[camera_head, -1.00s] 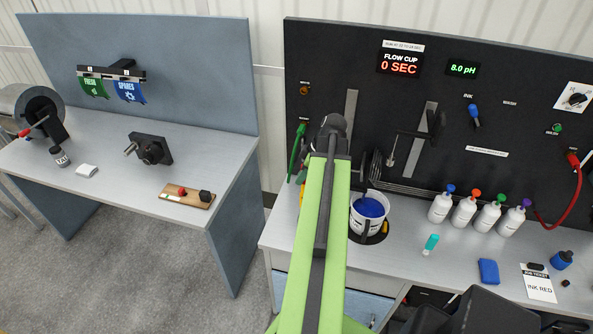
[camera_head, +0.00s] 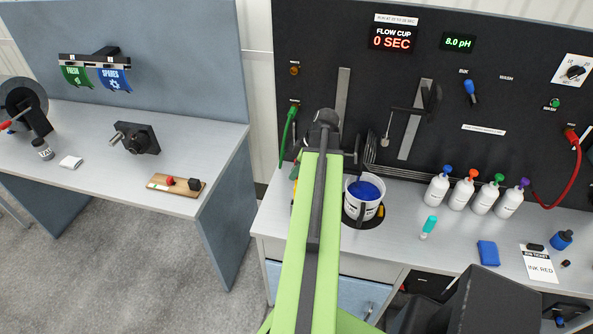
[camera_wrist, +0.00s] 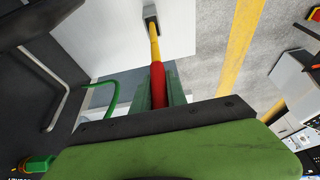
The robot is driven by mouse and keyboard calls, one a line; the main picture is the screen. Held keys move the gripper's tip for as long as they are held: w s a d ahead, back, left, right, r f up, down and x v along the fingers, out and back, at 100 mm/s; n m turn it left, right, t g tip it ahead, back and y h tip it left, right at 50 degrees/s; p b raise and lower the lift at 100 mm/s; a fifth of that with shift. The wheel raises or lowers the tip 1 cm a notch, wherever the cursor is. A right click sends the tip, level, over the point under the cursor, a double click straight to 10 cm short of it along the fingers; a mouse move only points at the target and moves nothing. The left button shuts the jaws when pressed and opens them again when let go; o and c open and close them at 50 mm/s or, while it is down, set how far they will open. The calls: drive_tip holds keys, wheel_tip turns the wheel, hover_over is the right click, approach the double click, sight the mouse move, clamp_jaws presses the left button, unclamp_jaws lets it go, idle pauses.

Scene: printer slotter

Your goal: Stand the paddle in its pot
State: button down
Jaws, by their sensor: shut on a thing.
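The paddle (camera_wrist: 158,84) has a red grip, a yellow shaft and a dark squarish end that points away, toward the top of the wrist view. My gripper (camera_wrist: 159,90) is shut around the red grip, with a green finger on each side. In the head view my own arm hides the gripper and most of the paddle. A white pot (camera_head: 353,212) holding blue ink stands on the bench just right of my arm, in a dark ring. Whether the paddle's end touches anything is unclear.
A black panel (camera_head: 300,45) rises behind the bench, with a green hose (camera_head: 288,130) close left of my arm. Several capped white bottles (camera_head: 437,188) stand right of the pot. A blue block (camera_head: 488,253) and a teal-capped vial (camera_head: 428,226) lie in front.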

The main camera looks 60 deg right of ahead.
wheel_tip(320, 180, down, 6)
drive_tip(key=b, duration=0.5)
drive_tip(key=shift+r, duration=0.1)
drive_tip(key=c, duration=1.3)
unclamp_jaws()
drive_tip(key=shift+o, duration=0.2)
wheel_tip(320, 180, up, 16)
drive_tip(key=p, duration=1.6)
hover_over(295, 182)
drive_tip(key=s+d, duration=0.3)
drive_tip(key=s, duration=0.3)
drive_tip(key=shift+s+a+r, duration=0.1)
drive_tip(key=shift+a, duration=0.1)
